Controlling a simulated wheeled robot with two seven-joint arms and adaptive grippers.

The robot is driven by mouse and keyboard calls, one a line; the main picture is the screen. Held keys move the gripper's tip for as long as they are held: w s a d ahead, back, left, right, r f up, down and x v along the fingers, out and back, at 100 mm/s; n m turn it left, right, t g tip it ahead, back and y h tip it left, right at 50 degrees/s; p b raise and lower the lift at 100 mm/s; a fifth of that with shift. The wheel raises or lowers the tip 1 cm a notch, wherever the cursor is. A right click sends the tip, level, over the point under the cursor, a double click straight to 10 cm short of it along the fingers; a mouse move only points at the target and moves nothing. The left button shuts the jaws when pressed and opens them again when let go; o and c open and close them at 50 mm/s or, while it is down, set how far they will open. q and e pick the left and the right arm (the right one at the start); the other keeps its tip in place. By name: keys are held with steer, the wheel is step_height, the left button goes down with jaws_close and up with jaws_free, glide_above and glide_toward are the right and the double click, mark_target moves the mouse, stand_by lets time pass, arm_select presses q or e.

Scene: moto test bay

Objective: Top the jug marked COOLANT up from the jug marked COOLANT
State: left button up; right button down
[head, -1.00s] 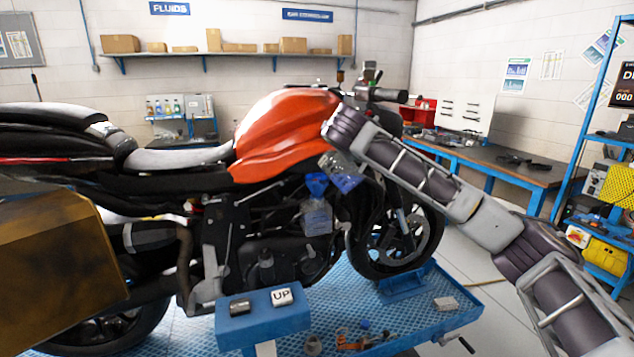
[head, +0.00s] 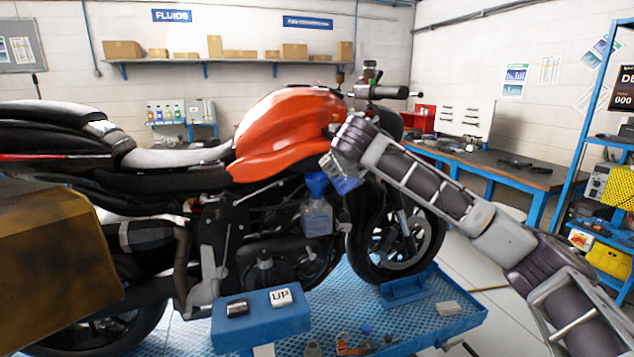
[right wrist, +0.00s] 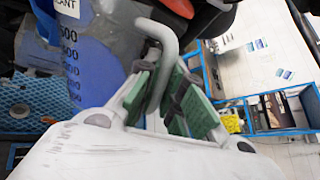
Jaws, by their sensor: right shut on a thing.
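A clear jug (head: 318,218) with a blue funnel (head: 316,184) in its top stands upright at the motorcycle's side in the head view; its label is too small to read. My right gripper (right wrist: 170,95) is shut on the grey handle (right wrist: 163,45) of a second clear jug (head: 347,178), which hangs tilted just right of the funnel. In the right wrist view this held jug (right wrist: 95,70) shows blue liquid, a scale and a label ending in "ANT". In the head view my arm partly hides the right gripper. My left gripper is not in view.
The orange motorcycle (head: 285,125) stands on a blue lift platform (head: 400,325). Loose tools (head: 350,343) lie on the platform. A workbench (head: 490,160) stands at right, with open floor before it.

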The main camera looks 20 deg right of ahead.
steer(key=shift+s+d+f+t+b, duration=0.15)
steer(key=shift+f+t+b, duration=0.2)
steer(key=shift+b, duration=0.2)
steer(key=shift+s+r, duration=0.1)
steer(key=shift+s+d+r+p, duration=0.15)
steer(key=shift+r+p, duration=0.1)
steer(key=shift+p, duration=0.2)
steer(key=s+d+r+p, duration=0.2)
steer(key=s+r+p, duration=0.1)
steer(key=r+p, duration=0.1)
steer(key=shift+s+d+r+p, duration=0.25)
steer(key=shift+s+p, duration=0.1)
steer(key=shift+p, duration=0.2)
stand_by(0.4)
steer(key=shift+f+m, duration=0.2)
steer(key=shift+m, duration=0.1)
